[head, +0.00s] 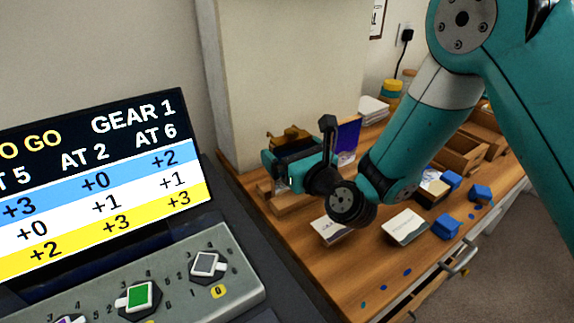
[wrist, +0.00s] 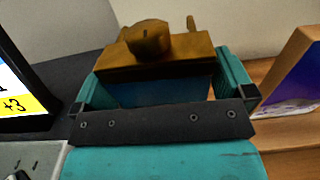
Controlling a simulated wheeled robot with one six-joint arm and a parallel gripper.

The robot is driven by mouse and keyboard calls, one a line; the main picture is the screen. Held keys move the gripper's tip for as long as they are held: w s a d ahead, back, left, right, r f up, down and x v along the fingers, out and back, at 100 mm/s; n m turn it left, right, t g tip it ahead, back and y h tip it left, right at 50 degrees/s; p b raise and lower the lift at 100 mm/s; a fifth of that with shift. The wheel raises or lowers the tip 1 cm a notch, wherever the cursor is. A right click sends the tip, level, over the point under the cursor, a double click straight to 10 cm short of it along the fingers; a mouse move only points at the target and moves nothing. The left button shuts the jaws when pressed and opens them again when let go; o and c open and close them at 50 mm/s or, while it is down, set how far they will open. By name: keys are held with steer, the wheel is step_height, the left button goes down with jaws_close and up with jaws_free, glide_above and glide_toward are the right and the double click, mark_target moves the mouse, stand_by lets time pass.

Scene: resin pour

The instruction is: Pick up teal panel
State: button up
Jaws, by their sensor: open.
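A dark blue-teal flat face (wrist: 160,93) shows between my gripper's fingers in the wrist view, below a brown object. It may be the teal panel, but it is in shadow and I cannot be sure. My gripper (wrist: 162,80) is open, with one teal finger on each side of that face. I cannot tell whether the fingers touch it. In the head view my gripper (head: 284,162) is over the far left part of the wooden bench and hides most of what is there.
The brown object (wrist: 150,55) with a round part stands just beyond the fingers. A blue-purple panel (head: 347,135) stands to the right. Cards (head: 405,227), blue blocks (head: 447,227) and wooden trays (head: 460,153) lie on the bench (head: 345,280). A display (head: 100,180) stands left.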

steer(key=shift+a, duration=0.1)
steer(key=c, duration=0.6)
steer(key=shift+o, duration=0.2)
steer(key=shift+r, duration=0.2)
step_height(320, 180, up, 20)
steer(key=p, duration=2)
steer(key=shift+f, duration=0.15)
